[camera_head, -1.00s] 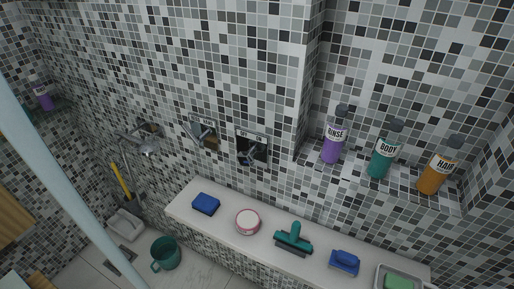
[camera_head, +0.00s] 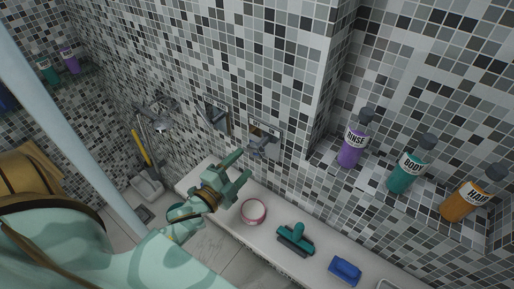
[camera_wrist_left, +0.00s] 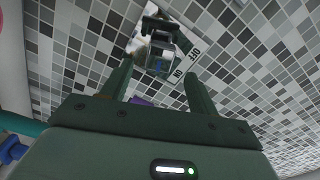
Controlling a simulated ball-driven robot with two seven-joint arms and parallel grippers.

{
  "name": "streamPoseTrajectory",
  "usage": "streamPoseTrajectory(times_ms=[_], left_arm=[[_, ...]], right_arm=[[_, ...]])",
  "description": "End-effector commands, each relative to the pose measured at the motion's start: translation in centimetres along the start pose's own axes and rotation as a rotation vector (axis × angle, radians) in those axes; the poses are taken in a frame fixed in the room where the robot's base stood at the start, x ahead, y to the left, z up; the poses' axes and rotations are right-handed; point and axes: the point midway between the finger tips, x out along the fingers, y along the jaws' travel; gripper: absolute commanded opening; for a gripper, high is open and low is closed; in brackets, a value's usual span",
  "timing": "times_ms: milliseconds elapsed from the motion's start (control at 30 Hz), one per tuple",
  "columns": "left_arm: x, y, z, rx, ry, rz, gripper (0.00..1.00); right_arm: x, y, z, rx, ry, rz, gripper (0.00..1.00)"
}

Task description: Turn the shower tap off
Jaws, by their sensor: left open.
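A square chrome wall plate with a lever tap (camera_head: 263,141) is on the tiled wall, just above and right of my left gripper (camera_head: 243,166). In the left wrist view, the tap (camera_wrist_left: 158,42) shows near the top, with ON and OFF labels on its right side. There it lies ahead of the open, empty fingers of my left gripper (camera_wrist_left: 158,72). I see no clear contact between the fingers and the lever. The lever's exact angle is hard to read. A second chrome plate with a handle (camera_head: 215,117) is to the left. My right gripper is out of view.
A white ledge runs below, with a pink-rimmed round tub (camera_head: 253,212), a teal squeegee (camera_head: 296,238) and a blue brush (camera_head: 345,269). Rinse (camera_head: 353,143), body (camera_head: 408,170) and hair (camera_head: 468,199) bottles stand on a tiled shelf right. A glass edge (camera_head: 65,120) crosses the left.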

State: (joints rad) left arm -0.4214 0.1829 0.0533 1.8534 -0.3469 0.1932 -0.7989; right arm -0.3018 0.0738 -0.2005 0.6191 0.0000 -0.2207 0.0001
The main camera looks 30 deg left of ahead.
Motion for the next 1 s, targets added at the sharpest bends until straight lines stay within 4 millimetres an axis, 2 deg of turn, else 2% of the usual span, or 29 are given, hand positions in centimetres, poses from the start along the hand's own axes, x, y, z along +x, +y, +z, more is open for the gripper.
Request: streamPoseTrajectory(times_ms=[100, 300, 500, 733, 767, 900, 1000], left_arm=[[3.0, -0.1, 0.0, 0.0, 0.001, -0.002, 0.6], [6.3, 0.0, 0.0, -0.002, 0.0, 0.001, 0.6], [7.6, 0.1, 0.0, -0.001, 0.0, 0.001, 0.6], [7.6, 0.1, 0.0, -0.002, -0.001, 0.002, 0.6], [7.6, 0.1, 0.0, -0.002, -0.001, 0.002, 0.54], [7.6, 0.1, 0.0, -0.002, -0.001, 0.002, 0.15], [7.6, 0.1, 0.0, -0.002, -0.001, 0.002, 0.15]], right_arm=[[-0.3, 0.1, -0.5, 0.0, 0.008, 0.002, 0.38], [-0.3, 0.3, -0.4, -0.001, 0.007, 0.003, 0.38], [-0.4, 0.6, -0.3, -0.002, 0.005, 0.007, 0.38], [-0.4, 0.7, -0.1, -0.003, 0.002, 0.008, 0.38], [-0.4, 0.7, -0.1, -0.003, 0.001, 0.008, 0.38], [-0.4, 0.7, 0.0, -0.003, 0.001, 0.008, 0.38], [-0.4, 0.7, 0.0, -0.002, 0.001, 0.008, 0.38]])
